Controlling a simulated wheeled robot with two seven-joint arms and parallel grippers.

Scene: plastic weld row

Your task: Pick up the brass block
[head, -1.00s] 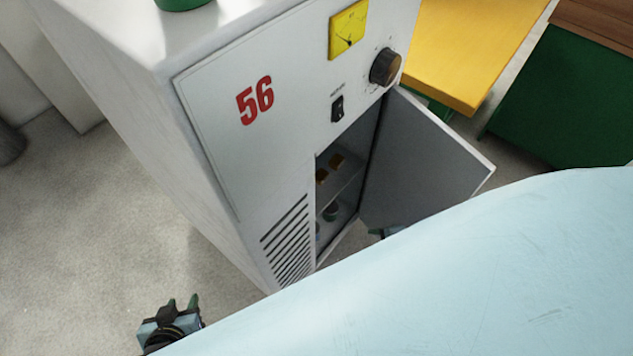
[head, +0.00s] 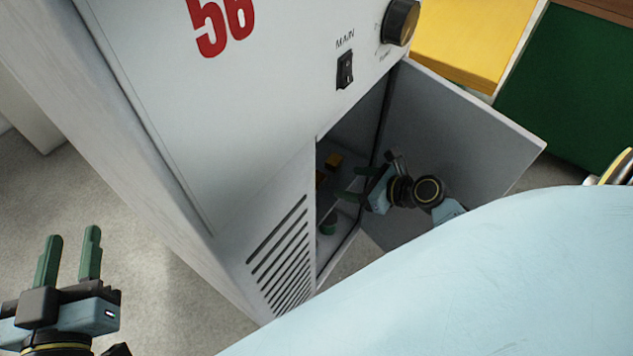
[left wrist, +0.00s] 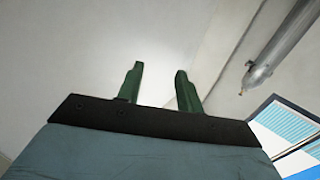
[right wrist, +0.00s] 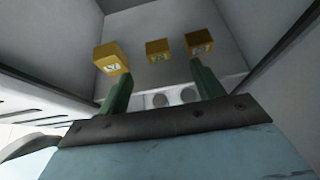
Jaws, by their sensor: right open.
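Several small yellow-brown blocks sit inside the open cabinet. In the right wrist view they form a row of a left block (right wrist: 112,59), a middle block (right wrist: 157,50) and a right block (right wrist: 199,42), each with a small mark. I cannot tell which is the brass block. In the head view a yellow block (head: 333,160) shows on the shelf, partly hidden. My right gripper (head: 351,183) is open and empty at the cabinet opening, its fingers pointing in towards the blocks. My left gripper (head: 73,238) is open and empty, outside the cabinet to the left.
The white cabinet (head: 215,130) carries a red 56, a switch (head: 345,69) and a knob (head: 401,22). Its grey door (head: 460,135) stands open to the right of my right gripper. A yellow table (head: 470,40) stands behind.

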